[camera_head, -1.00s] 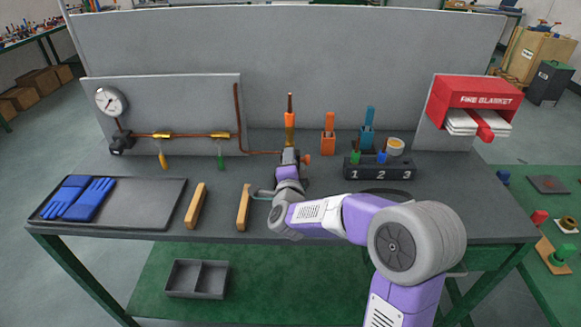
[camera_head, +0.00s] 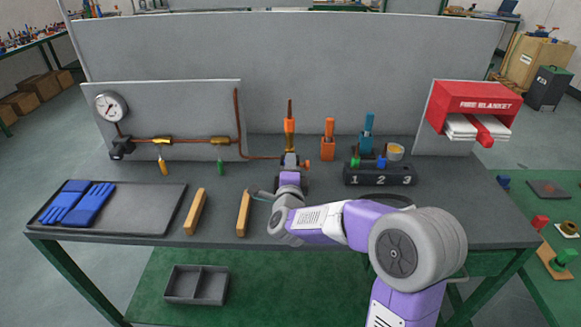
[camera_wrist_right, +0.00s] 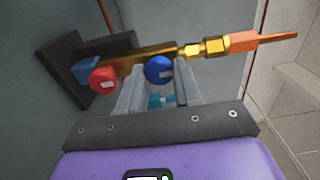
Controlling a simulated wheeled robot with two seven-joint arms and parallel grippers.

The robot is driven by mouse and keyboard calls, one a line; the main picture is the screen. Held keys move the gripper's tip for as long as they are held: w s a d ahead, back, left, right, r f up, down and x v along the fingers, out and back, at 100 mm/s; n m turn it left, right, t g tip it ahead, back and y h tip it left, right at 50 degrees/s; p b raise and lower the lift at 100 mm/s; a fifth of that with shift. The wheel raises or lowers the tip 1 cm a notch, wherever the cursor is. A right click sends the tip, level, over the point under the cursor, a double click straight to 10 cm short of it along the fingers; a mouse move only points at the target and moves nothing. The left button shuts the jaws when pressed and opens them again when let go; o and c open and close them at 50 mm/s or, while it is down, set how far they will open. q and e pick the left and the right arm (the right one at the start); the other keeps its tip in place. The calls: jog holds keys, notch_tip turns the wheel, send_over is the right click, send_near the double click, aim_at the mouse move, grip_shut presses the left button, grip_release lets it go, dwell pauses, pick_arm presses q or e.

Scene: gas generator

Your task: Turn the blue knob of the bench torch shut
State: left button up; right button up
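The bench torch stands upright at the back middle of the bench, with a brass body and an orange tip (camera_head: 290,127). In the right wrist view its brass body (camera_wrist_right: 150,60) runs across the top. The blue knob (camera_wrist_right: 159,70) sits between the fingertips of my right gripper (camera_wrist_right: 158,78), which appear closed on its two sides. The red knob (camera_wrist_right: 103,80) is beside it to the left, clear of the fingers. In the head view my right gripper (camera_head: 290,162) is at the torch's base and hides the blue knob. My left gripper is in neither view.
A numbered block (camera_head: 380,178) stands right of the torch, near an orange holder (camera_head: 328,145). Two wooden bars (camera_head: 196,211) and a tray (camera_head: 130,215) with blue gloves (camera_head: 75,200) lie left. A copper pipe with a gauge (camera_head: 111,103) runs along the back-left panel.

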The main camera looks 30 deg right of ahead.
jog(key=o, duration=0.4)
jog(key=shift+o, duration=0.2)
jog(key=v, duration=0.7)
jog(key=shift+s+p, duration=0.3)
jog(key=shift+p, duration=0.15)
jog(key=shift+a, duration=0.1)
